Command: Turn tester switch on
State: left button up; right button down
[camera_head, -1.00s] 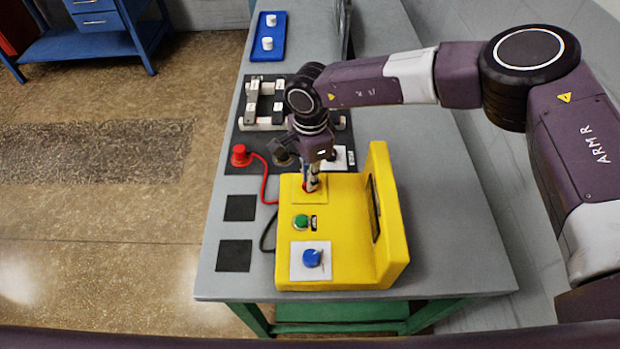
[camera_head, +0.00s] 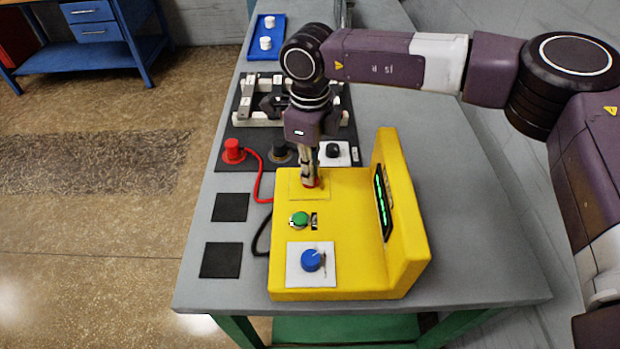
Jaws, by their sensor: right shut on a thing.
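The yellow tester (camera_head: 345,280) stands on the grey table. Its upright panel has a screen (camera_head: 383,201) showing lit green marks. On its top are a green button (camera_head: 299,219), a blue knob (camera_head: 311,260) on a white plate, and a red switch (camera_head: 311,184) at the far end. My right gripper (camera_head: 309,178) points down at the red switch, shut on it, and its fingers hide most of the switch. My left gripper is not in view.
Behind the tester lies a dark board with a red plug (camera_head: 233,151) and its red cable, a black knob (camera_head: 333,150) and a light frame (camera_head: 245,108). Two black squares (camera_head: 230,207) lie to the left. A blue tray (camera_head: 267,52) is at the far end.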

jog(key=shift+w+r+m+b, duration=0.1)
jog(key=shift+m+b, duration=0.6)
jog(key=shift+m, duration=0.2)
jog(key=c, duration=2.1)
grip_release()
notch_tip(320, 180, up, 12)
